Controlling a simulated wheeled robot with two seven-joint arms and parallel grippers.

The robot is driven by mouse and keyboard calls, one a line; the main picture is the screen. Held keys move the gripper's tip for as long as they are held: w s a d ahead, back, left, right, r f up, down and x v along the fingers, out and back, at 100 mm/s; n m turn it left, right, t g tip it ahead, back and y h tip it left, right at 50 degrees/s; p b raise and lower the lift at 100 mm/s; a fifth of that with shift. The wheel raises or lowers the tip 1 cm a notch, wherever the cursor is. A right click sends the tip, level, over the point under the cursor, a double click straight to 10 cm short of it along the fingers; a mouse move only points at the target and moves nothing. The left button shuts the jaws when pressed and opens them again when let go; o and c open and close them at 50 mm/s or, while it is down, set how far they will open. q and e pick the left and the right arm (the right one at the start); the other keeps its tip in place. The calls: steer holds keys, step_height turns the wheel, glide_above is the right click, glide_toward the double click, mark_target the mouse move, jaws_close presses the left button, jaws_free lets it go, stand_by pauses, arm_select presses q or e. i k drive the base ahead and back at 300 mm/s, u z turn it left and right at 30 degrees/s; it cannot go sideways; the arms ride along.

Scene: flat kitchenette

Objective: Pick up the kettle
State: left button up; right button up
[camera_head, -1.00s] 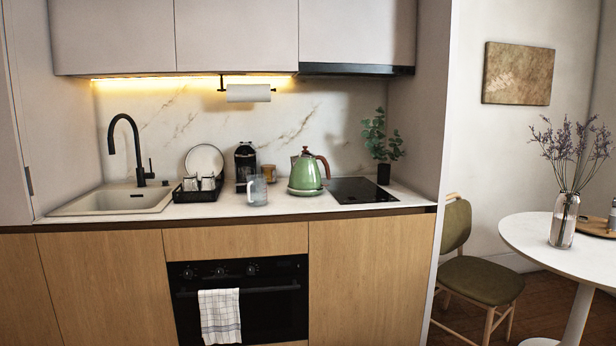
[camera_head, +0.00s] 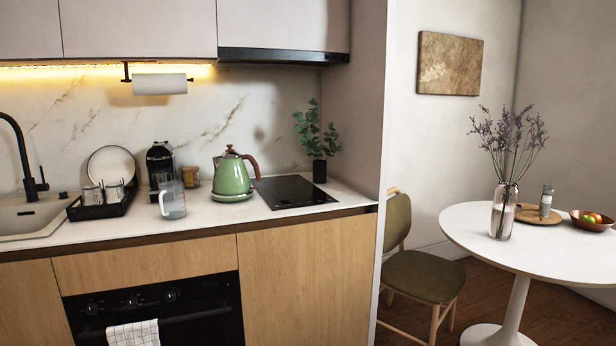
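The green kettle (camera_head: 231,177) stands upright on its round green base (camera_head: 232,197) on the white counter. Its brown handle (camera_head: 251,161) is on the right side and its spout points left. It sits between a clear glass pitcher (camera_head: 173,200) and the black cooktop (camera_head: 293,191). Neither of my grippers is in view.
A dish rack (camera_head: 103,207), coffee maker (camera_head: 159,165) and sink (camera_head: 30,218) are to the left. A plant (camera_head: 318,140) stands behind the cooktop. A wall juts out right of the counter. A chair (camera_head: 421,275) and round table (camera_head: 467,226) stand farther right.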

mark_target(231, 177)
steer(key=z, duration=0.2)
steer(key=i, duration=1.25)
steer(key=u, duration=0.35)
